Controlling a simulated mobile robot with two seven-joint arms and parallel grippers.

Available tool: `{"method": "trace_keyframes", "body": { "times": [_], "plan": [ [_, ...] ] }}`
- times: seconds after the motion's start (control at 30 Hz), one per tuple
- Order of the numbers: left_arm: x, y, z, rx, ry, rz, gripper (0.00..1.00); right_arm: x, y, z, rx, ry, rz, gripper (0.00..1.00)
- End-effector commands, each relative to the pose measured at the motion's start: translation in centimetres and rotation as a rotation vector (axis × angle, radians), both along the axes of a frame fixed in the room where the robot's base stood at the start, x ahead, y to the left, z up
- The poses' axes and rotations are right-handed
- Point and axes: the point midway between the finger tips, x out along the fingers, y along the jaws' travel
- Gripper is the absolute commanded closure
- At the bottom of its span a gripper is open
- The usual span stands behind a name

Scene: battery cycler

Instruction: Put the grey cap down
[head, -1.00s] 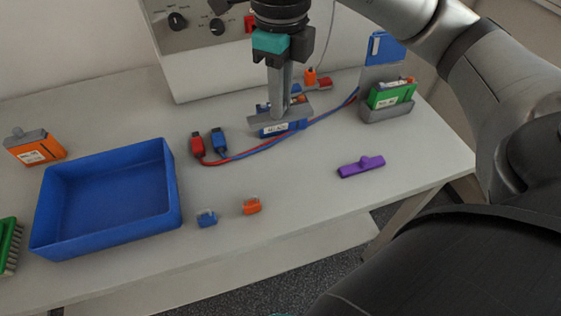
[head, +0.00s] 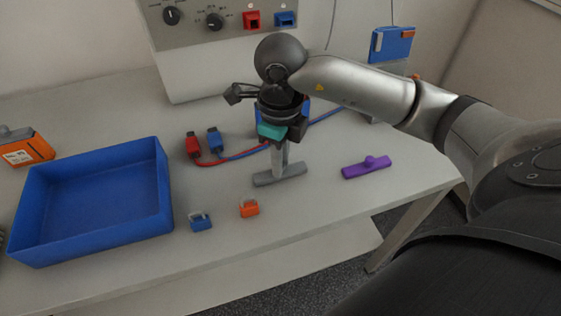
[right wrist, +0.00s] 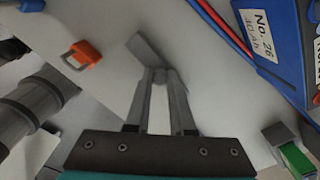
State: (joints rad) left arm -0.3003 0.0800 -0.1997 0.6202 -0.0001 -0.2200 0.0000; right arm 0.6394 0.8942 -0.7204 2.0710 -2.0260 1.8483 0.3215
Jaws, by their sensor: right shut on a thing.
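The grey cap (head: 279,176) is a flat bar at the fingertips of my right gripper (head: 281,168), at or just above the bare tabletop. I cannot tell whether it touches the table. In the right wrist view the fingers (right wrist: 160,76) are shut on the cap, and its bar (right wrist: 148,50) shows past the fingertips. A blue battery labelled No. 26 (right wrist: 262,45) lies to the right in that view; in the head view it is mostly hidden behind my gripper. My left gripper is not in view.
A purple cap (head: 367,167) lies to the right. An orange clip (head: 249,209) and a blue clip (head: 201,222) lie nearer the front edge. A blue tray (head: 160,195) stands at left. Red (head: 193,147) and blue (head: 214,139) cable plugs lie behind. The cycler (head: 195,55) stands at the back.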

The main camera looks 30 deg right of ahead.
Motion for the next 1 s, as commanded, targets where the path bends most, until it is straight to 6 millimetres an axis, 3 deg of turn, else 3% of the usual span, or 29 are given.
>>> {"method": "trace_keyframes", "body": {
  "times": [0.4,0.43,0.67,1.0],
  "plan": [
    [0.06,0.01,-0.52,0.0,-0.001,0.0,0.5,0.04,-0.01,-0.85,0.0,-0.002,0.001,1.0],
    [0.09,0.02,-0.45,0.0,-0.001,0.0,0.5,0.03,0.0,-0.8,0.0,-0.001,0.001,0.76],
    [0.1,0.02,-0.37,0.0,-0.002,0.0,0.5,0.03,-0.02,-0.71,0.0,-0.001,0.0,0.51],
    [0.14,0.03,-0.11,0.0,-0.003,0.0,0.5,0.03,-0.02,-0.44,0.0,-0.001,0.0,0.49]
  ]
}}
